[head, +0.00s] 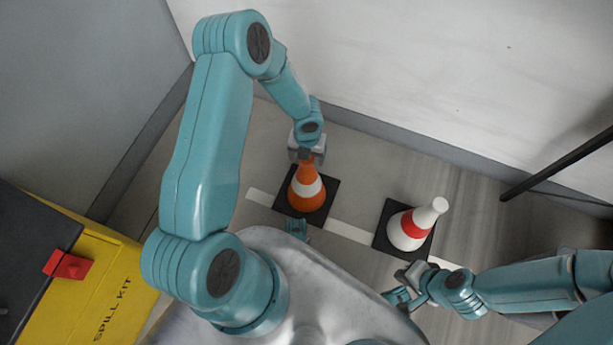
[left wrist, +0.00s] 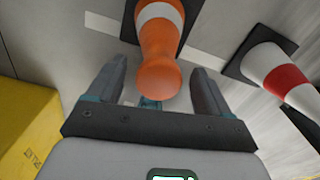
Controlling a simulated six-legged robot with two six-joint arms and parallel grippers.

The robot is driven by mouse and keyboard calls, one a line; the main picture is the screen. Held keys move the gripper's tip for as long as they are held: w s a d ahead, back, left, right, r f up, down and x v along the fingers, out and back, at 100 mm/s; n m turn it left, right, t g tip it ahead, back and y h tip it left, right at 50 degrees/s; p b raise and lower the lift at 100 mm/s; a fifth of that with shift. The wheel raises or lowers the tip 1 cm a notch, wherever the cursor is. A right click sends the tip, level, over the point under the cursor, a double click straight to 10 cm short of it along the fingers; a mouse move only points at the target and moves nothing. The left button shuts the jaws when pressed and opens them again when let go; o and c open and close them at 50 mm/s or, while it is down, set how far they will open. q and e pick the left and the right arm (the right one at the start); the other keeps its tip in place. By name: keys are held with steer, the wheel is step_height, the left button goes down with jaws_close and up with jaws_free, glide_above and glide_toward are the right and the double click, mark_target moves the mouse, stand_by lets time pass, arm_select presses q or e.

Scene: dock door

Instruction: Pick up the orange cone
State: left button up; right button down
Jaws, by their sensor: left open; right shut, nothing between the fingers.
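The orange cone (head: 306,188) with a white band stands upright on a black square base near the wall. It also shows in the left wrist view (left wrist: 158,52). My left gripper (head: 306,158) is at the cone's top from above. In the left wrist view the left gripper (left wrist: 158,68) is open, with one finger on each side of the cone's rounded tip and gaps visible between. My right gripper (head: 394,296) is shut and empty, low at the right, apart from the cones.
A white cone with a red band (head: 408,229) stands on its own black base to the right; it also shows in the left wrist view (left wrist: 287,78). A yellow spill kit box (head: 110,285) is at the lower left. A dark pole (head: 560,164) leans at the right.

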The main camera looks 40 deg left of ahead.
arm_select(q)
step_height(320, 180, down, 5)
steer(key=shift+r+b, duration=0.15)
steer(key=shift+b, duration=1)
steer(key=shift+s+r, duration=0.1)
steer(key=shift+r, duration=0.05)
steer(key=shift+c, duration=0.6)
jaws_close()
